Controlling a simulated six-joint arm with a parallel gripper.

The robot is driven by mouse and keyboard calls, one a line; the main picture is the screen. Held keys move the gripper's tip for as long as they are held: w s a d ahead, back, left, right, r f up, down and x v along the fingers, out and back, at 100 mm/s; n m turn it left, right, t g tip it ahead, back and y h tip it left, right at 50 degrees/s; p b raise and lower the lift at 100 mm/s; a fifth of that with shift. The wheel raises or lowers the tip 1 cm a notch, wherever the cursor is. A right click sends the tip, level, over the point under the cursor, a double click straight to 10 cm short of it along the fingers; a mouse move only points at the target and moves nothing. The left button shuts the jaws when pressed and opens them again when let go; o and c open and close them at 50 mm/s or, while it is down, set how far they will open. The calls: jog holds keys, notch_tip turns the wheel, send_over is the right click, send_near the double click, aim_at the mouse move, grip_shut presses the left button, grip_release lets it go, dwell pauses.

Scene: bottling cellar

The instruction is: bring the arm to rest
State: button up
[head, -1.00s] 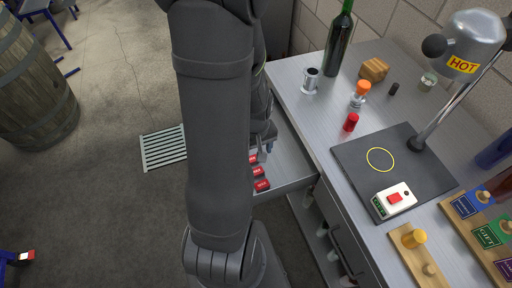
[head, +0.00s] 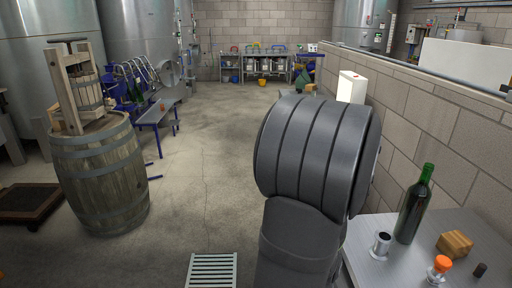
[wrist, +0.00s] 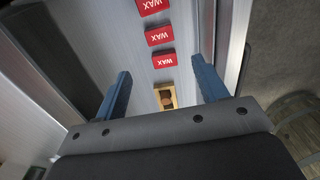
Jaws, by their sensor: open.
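My gripper (wrist: 160,68) shows in the wrist view with its two blue fingers spread apart and nothing held between them. It faces down into an open metal drawer (wrist: 193,25). Several red wax blocks (wrist: 159,36) lie in a row in the drawer, ahead of the fingers. A small wooden piece with a brown part (wrist: 165,97) shows between the fingers, below them. How far the fingers are above it I cannot tell. In the head view only my dark grey arm shows, upright in the middle; the gripper is out of that picture.
The metal bench (head: 383,268) at lower right carries a green bottle (head: 413,207), a metal cup (head: 381,245), an orange-topped item (head: 440,267) and a wooden block (head: 455,244). A brick wall (head: 440,130) runs behind it.

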jog(key=shift+f, duration=5.85)
notch_tip(320, 180, up, 13)
notch_tip(320, 180, down, 13)
jog(key=shift+f, duration=0.1)
notch_tip(320, 180, up, 5)
jog(key=shift+f, duration=0.2)
jog(key=s+d+r, duration=0.5)
jog(key=s+r, duration=0.5)
jog(key=r, duration=0.1)
jog(key=shift+d+r, duration=0.3)
jog(key=shift+r, duration=0.05)
